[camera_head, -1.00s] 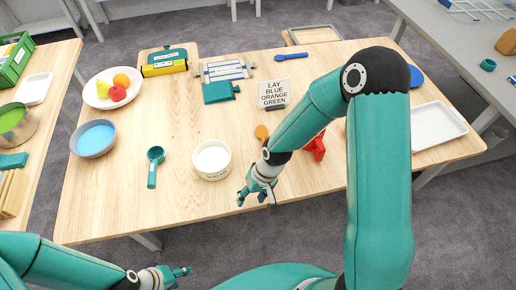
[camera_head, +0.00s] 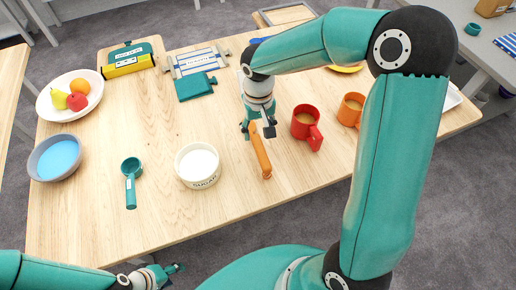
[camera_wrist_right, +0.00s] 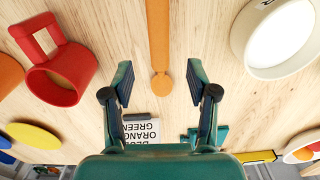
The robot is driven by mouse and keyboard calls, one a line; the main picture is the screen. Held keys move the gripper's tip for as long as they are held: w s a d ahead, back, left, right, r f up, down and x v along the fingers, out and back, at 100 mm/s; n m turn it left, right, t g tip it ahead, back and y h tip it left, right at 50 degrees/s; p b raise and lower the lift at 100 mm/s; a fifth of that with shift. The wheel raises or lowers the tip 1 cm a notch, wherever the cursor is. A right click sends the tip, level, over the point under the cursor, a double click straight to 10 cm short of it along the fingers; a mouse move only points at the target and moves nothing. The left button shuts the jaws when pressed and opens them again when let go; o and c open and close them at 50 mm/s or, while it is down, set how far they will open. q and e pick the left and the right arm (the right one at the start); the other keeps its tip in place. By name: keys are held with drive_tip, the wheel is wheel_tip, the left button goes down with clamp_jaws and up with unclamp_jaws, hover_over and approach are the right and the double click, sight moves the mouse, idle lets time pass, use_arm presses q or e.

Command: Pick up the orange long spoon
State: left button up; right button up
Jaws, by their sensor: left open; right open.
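The orange long spoon (camera_head: 261,155) lies on the wooden table, to the right of the white sugar bowl (camera_head: 197,165) and left of the red mug (camera_head: 306,125). My right gripper (camera_head: 256,130) is open above the spoon's far part, pointing down. In the right wrist view the spoon (camera_wrist_right: 158,45) runs down from the top edge, and its round end (camera_wrist_right: 162,86) sits between the two spread fingers with space on both sides. Nothing is held. My left gripper (camera_head: 166,273) is open and empty, in front of the table's near edge.
A green scoop (camera_head: 131,180), a blue bowl (camera_head: 55,158) and a fruit plate (camera_head: 45,104) are on the left. An orange mug (camera_head: 350,108) stands right of the red one. A lettered sign (camera_wrist_right: 140,131) stands beyond the spoon's round end.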

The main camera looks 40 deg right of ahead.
sight(259, 144)
wheel_tip(259, 144, down, 8)
drive_tip(key=shift+f+p, duration=0.1)
drive_tip(key=shift+p, duration=0.35)
drive_tip(key=shift+c, duration=0.3)
clamp_jaws()
